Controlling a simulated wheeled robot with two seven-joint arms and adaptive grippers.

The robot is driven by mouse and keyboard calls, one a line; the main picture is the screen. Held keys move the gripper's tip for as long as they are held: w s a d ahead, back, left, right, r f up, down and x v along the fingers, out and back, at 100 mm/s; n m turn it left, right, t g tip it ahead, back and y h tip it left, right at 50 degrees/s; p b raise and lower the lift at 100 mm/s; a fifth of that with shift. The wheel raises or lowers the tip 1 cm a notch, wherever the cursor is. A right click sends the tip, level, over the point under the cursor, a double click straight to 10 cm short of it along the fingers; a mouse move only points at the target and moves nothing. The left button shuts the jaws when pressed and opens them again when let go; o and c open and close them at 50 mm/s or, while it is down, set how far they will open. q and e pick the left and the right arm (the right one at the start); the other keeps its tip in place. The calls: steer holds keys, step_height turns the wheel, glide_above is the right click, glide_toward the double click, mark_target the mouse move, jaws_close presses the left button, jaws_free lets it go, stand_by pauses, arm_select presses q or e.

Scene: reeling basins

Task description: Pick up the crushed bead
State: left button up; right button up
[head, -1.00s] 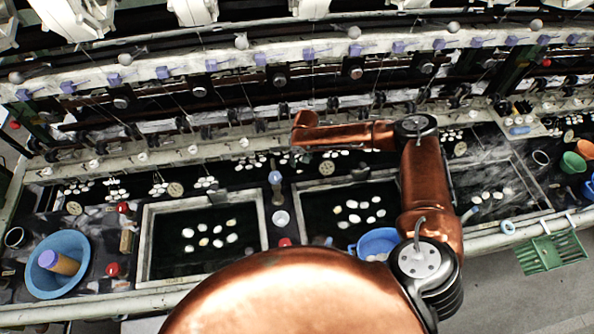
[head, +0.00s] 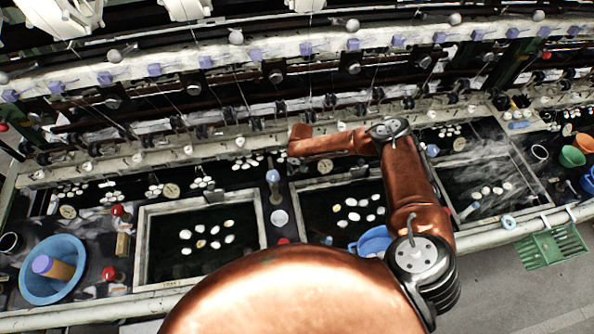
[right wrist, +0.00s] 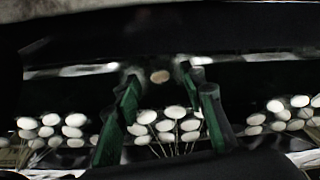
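My right gripper (right wrist: 160,104) is open in the right wrist view, its green-padded fingers spread apart. Between and beyond the fingers lies a cluster of white oval cocoons (right wrist: 174,112) with thin threads. A single small brownish oval (right wrist: 160,76) sits farther off, between the fingertips and apart from them. I cannot tell whether it is the crushed bead; no bead is clearly recognisable. In the head view my copper right arm reaches over the basins and bends left. Its gripper is hidden at the arm's far end. My left gripper is not in view.
Framed dark basins (head: 144,240) hold loose cocoons. A blue bowl (head: 75,252) stands at left, another blue bowl (head: 375,238) beside my arm. A pale rail (head: 150,157) with threads and fittings runs behind the basins. A green rack (head: 553,248) hangs at the front right.

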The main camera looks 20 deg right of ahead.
steer(key=shift+c, duration=0.3)
steer(key=c, duration=0.7)
steer(key=shift+r, duration=0.1)
